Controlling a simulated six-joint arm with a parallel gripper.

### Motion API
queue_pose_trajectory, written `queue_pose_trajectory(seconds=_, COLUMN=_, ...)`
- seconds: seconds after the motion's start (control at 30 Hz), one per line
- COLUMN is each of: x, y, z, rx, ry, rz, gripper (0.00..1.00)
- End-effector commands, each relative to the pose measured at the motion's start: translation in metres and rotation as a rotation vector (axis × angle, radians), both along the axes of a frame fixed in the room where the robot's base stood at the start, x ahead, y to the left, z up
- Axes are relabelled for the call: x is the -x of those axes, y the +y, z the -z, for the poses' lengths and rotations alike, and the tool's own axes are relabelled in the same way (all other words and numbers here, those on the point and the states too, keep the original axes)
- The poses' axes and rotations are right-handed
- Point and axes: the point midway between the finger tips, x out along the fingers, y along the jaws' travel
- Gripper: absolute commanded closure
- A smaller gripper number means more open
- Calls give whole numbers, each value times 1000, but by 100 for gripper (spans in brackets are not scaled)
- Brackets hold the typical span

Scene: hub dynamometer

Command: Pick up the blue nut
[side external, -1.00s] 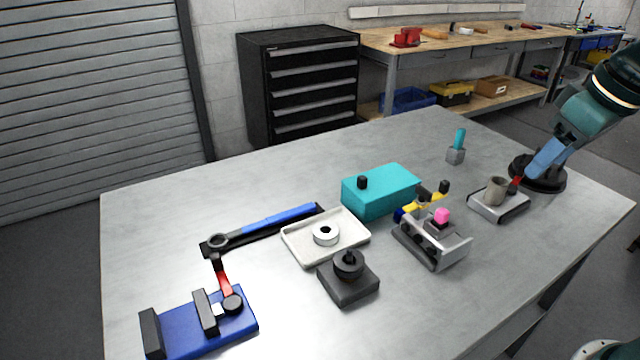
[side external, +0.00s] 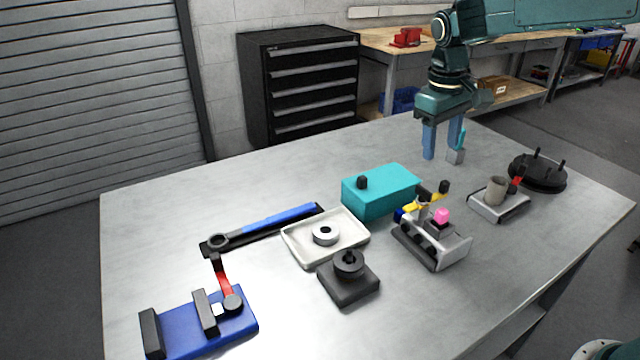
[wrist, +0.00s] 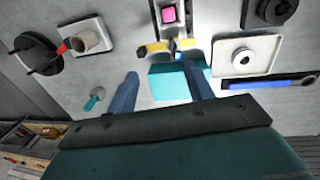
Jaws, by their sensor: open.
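A small blue piece, which looks like the blue nut (side external: 399,215), sits at the left end of a yellow tool (side external: 411,207), by the front corner of the teal box (side external: 380,190). In the wrist view the blue piece (wrist: 178,56) is small, beside the teal box, and its shape is unclear. My gripper (side external: 442,154) is open and empty, pointing down above the back of the table, behind and right of the teal box. In the wrist view my gripper (wrist: 160,67) has its fingers wide apart, with the yellow tool beyond them.
A grey fixture with a pink block (side external: 442,215) stands close to the yellow tool. A white tray with a ring (side external: 326,233) is left. A black round base (side external: 538,172) is at right.

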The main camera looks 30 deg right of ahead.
Motion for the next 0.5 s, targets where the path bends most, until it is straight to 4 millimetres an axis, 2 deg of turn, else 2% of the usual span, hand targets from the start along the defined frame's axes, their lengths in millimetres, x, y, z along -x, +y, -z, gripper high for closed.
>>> queue_pose_trajectory(seconds=0.2, x=-36, y=7, z=41, rx=12, ry=81, rz=-1, gripper=48)
queue_pose_trajectory(seconds=0.5, x=-71, y=16, z=103, rx=22, ry=182, rz=1, gripper=48)
